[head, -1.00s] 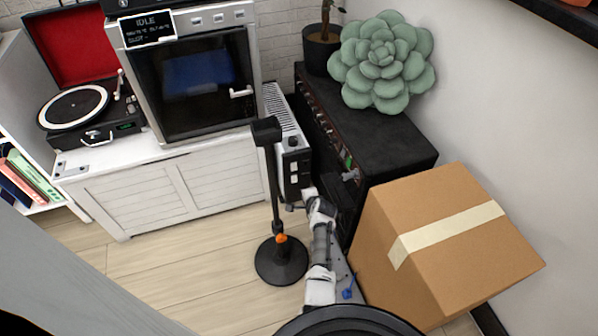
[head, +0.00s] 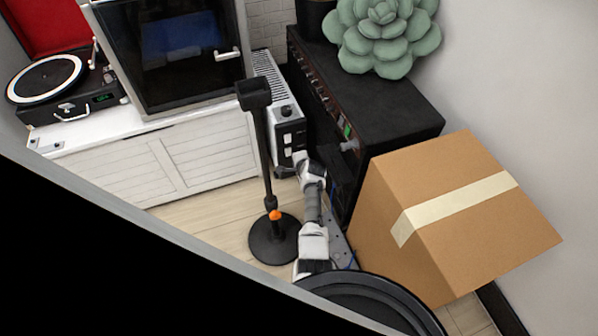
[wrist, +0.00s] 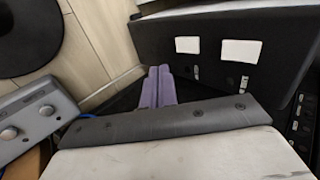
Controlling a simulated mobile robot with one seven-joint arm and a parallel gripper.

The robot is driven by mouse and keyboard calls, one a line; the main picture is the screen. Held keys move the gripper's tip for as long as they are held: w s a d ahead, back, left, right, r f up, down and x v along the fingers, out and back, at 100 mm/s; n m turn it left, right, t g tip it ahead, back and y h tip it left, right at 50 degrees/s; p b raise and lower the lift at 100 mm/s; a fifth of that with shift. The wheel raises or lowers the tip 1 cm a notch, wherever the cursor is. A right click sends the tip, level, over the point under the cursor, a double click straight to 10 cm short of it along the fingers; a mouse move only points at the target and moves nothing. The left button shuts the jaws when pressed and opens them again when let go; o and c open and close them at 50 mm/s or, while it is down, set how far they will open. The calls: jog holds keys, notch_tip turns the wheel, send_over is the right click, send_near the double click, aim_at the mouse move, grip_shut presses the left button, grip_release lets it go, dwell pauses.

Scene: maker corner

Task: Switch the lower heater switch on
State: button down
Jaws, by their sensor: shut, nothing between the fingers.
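The heater (head: 268,88) is white and ribbed, with a dark end panel that bears a knob and two white switches. The lower heater switch (head: 288,151) sits just under the upper switch (head: 287,139). In the wrist view the panel shows both white switches, and the lower one (wrist: 187,45) appears to be the left one, nearer the floor. My gripper (wrist: 159,70) shows there as two purple fingers, shut together and empty, in front of the panel's bottom edge and apart from the switches. In the head view my gripper (head: 284,173) is small and partly hidden below the panel.
A black stand (head: 272,238) with a round base stands on the floor left of my arm. A dark cabinet (head: 385,110) and a cardboard box (head: 450,220) close in on the right. A white cabinet (head: 150,165) stands left. Some floor is clear between it and the stand.

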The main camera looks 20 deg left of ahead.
jog(key=w+a+f+b, duration=0.3)
jog(key=w+a+b, duration=0.1)
jog(key=b, duration=0.4)
jog(key=shift+w+a, duration=0.35)
jog(key=shift+f, duration=0.1)
jog(key=shift+w+a+t+y+b, duration=0.15)
jog(key=shift+w+t+y+b, duration=0.15)
jog(key=shift+t+y+b, duration=0.65)
jog(key=shift+g+h+b, duration=0.25)
jog(key=shift+h+b, duration=0.05)
jog(key=shift+h, duration=0.05)
jog(key=shift+a, duration=0.1)
